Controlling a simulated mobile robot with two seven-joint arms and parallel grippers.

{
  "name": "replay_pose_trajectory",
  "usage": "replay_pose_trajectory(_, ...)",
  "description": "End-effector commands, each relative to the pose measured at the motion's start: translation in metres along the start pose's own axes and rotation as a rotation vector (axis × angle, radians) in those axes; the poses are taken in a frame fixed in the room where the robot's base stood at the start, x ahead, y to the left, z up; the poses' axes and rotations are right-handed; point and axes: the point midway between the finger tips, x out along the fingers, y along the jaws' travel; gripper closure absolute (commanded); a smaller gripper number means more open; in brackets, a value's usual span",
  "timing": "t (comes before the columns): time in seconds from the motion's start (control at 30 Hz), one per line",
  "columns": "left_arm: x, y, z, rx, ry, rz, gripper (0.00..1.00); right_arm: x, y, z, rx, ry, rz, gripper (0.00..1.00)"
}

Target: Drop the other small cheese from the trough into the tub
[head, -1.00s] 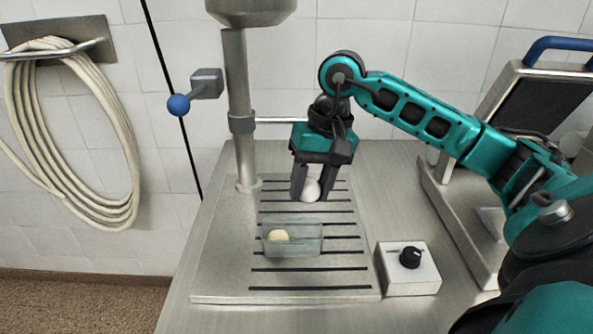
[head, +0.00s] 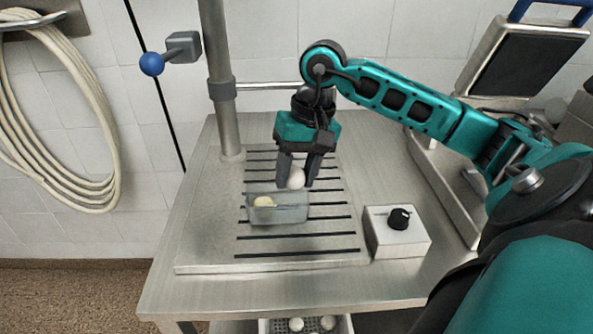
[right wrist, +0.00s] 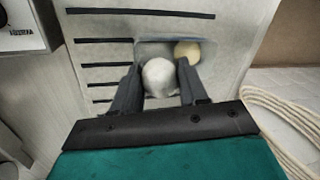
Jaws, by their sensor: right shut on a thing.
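My right gripper (head: 295,184) is shut on a small white round cheese (head: 295,179), held between its fingertips. It holds the cheese close above the far edge of a clear, shallow tub (head: 288,216). A pale yellow cheese (head: 264,202) lies in the left part of the tub. In the right wrist view the white cheese (right wrist: 160,77) sits between the two fingers, overlapping the tub (right wrist: 148,48), with the yellow cheese (right wrist: 187,52) beside it. My left gripper is not in view.
The tub stands on a slotted metal drain plate (head: 205,245). A metal post (head: 222,90) rises at its back left. A white box with a black knob (head: 398,238) stands to the right. A perforated basket (head: 312,329) with white balls shows below the counter.

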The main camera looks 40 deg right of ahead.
Motion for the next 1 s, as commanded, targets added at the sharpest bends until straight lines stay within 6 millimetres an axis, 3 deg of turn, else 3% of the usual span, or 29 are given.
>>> replay_pose_trajectory(0.47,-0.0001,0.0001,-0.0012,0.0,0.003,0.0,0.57,-0.0002,0.0001,0.0,0.0,0.0,0.0,0.86)
replay_pose_trajectory(0.5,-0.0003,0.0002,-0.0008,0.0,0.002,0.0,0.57,-0.0002,0.0001,0.0,0.0,0.0,0.0,0.54)
replay_pose_trajectory(0.77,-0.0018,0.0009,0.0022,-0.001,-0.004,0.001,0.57,-0.0002,0.0001,0.0,0.0,0.0,0.0,0.29)
replay_pose_trajectory(1.0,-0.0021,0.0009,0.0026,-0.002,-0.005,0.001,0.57,0.0,0.0001,0.0,0.0,0.0,0.0,0.22)
